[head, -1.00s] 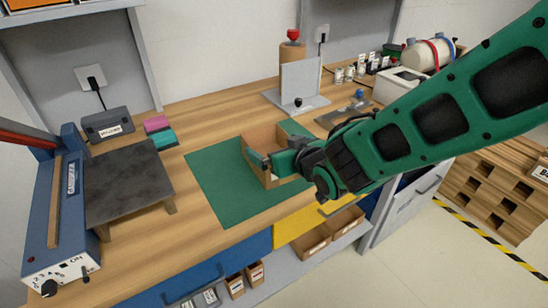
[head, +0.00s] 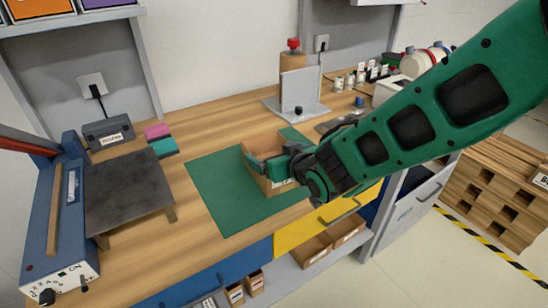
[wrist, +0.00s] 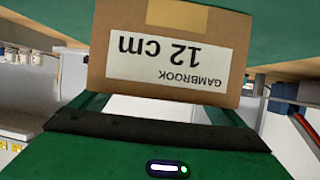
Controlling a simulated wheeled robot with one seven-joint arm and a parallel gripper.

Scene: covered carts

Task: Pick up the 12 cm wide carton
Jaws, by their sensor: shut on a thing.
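My gripper and arm hide part of the carton's right side. I cannot tell whether its base touches the mat.
A grey upright plate on a base (head: 299,95) stands behind the carton. A dark-topped stand (head: 126,188) and a blue machine (head: 60,215) are at the left. Pink and teal blocks (head: 160,140) lie between. The bench's front edge is close to the mat.

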